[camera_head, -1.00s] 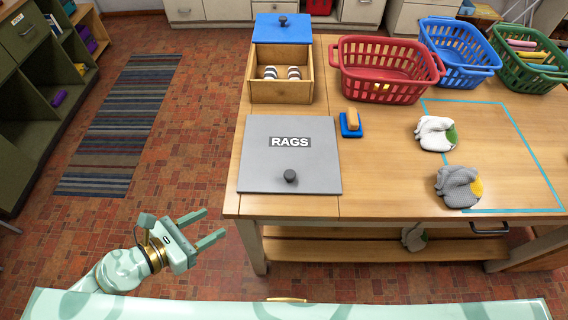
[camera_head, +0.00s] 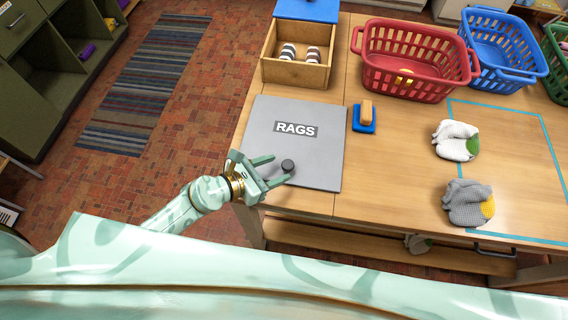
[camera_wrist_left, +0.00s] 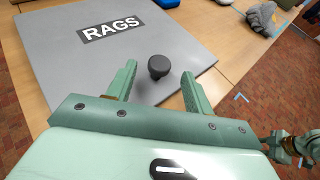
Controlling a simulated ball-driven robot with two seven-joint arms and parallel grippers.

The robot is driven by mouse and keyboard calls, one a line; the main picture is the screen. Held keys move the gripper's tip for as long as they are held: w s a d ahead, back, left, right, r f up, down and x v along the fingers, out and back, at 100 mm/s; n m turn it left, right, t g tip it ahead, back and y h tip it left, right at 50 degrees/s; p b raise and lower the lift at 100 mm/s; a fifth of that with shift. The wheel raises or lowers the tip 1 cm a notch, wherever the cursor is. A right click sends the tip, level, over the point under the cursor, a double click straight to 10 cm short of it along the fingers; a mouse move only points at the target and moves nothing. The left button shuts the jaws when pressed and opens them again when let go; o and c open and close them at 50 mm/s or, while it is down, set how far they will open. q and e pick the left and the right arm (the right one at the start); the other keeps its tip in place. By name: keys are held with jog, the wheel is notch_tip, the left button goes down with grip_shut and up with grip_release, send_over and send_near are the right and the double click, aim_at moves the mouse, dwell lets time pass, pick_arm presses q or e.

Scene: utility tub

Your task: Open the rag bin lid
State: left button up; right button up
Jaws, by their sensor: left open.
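The grey rag bin lid (camera_head: 316,150), marked RAGS, lies flat and shut in the table top. Its dark round knob (camera_head: 288,165) stands near the lid's front edge. My left gripper (camera_head: 281,168) is open at the front left of the lid, with its fingers pointing at the knob. In the left wrist view the knob (camera_wrist_left: 158,66) sits just ahead of and between the two open fingers (camera_wrist_left: 157,80), not gripped. The lid (camera_wrist_left: 120,55) fills much of that view. In the left wrist view a green gripper (camera_wrist_left: 300,148) shows at the right edge; its jaw state is unclear.
A wooden box (camera_head: 297,70) with striped rolls stands behind the lid. A sponge-like brush on a blue base (camera_head: 364,127) is to its right. Red (camera_head: 415,85) and blue (camera_head: 490,65) baskets and two gloves (camera_head: 456,140) (camera_head: 468,203) lie farther right. Bare table lies between.

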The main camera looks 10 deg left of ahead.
aim_at(286, 165)
pick_arm(q)
jog(key=shift+x, duration=1.8)
jog(key=shift+c, duration=0.3)
grip_shut()
jog(key=w+r+n+g+p, duration=0.1)
jog(key=w+r+g+p, duration=0.1)
jog(key=r+p, duration=0.5)
jog(key=w+r+n+g+y+p, duration=0.1)
jog(key=w+r+p, duration=0.4)
jog(key=p, duration=0.8)
jog(key=shift+r+n+g, duration=0.5)
jog(key=shift+r+g, duration=0.8)
jog(key=shift+r, duration=0.05)
jog(key=shift+o, duration=0.3)
grip_release()
